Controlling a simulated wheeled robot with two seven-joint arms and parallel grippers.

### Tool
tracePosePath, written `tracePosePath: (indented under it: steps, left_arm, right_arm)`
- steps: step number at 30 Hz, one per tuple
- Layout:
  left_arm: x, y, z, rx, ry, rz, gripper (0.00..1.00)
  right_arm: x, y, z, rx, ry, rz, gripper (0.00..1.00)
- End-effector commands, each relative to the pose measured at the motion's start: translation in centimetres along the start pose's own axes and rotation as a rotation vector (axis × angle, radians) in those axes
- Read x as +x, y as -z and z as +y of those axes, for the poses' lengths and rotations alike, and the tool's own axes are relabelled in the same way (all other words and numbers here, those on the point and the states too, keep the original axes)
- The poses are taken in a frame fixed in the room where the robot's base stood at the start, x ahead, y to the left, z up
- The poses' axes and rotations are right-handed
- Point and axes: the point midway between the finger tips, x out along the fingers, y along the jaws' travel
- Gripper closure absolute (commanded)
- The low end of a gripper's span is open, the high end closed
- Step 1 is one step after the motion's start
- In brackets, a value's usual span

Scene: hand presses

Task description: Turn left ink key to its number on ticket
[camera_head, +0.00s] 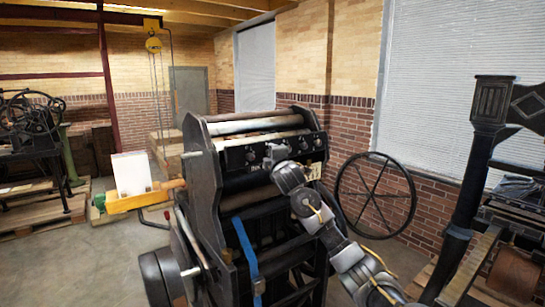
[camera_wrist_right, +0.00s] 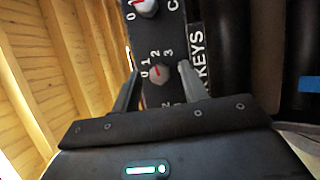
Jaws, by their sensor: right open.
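The press's dark control panel (camera_head: 262,153) carries several small knobs along its front. In the right wrist view, one ink key knob (camera_wrist_right: 158,72) with a red mark sits between my fingertips, with numbers 0 to 3 around it. The red mark seems to face the 0 and 1 side; the exact number is unclear. My right gripper (camera_head: 277,155) is open at the panel, its fingers straddling this knob; contact cannot be told. Another knob (camera_wrist_right: 146,8) shows above it. A small pale card (camera_head: 316,171) at the panel's right end may be the ticket; its writing is unreadable.
A "KEYS" label (camera_wrist_right: 199,60) lies beside the knob. A spoked wheel (camera_head: 375,195) stands right. Another press (camera_head: 490,110) stands at the far right.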

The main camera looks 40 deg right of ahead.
Motion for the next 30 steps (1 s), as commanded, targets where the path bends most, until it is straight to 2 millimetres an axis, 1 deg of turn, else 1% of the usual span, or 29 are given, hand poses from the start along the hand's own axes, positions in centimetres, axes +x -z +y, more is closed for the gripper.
tracePosePath:
  steps: [5, 8, 15, 18, 21, 25, 30]
  left_arm:
    - [0.3, 0.0, 0.0, 0.0, 0.0, 0.0, 0.56]
    - [1.0, -0.1, 0.0, 0.0, 0.0, 0.0, 0.56]
    - [2.9, -0.3, 0.0, 0.0, 0.0, 0.0, 0.56]
    - [3.4, -0.3, 0.0, 0.0, 0.0, 0.0, 0.56]
    - [3.5, -0.3, 0.0, 0.0, 0.0, 0.0, 0.56]
    - [3.6, -0.3, 0.0, 0.0, 0.0, 0.0, 0.56]
    - [3.6, -0.3, 0.0, 0.0, 0.0, 0.0, 0.56]
  right_arm:
    - [-0.4, 0.0, -0.1, -0.001, 0.0, 0.0, 0.56]
    - [-1.6, 0.0, -0.3, -0.001, -0.002, 0.001, 0.56]
    - [-6.4, 0.0, -0.3, -0.001, -0.004, 0.001, 0.56]
    - [-8.2, 0.0, -0.3, -0.001, -0.003, 0.001, 0.56]
    - [-9.5, 0.0, -0.1, 0.0, -0.001, 0.002, 0.56]
    - [-10.5, 0.0, -0.1, 0.0, 0.0, 0.001, 0.56]
    - [-10.8, -0.1, 0.0, 0.0, 0.001, -0.001, 0.56]
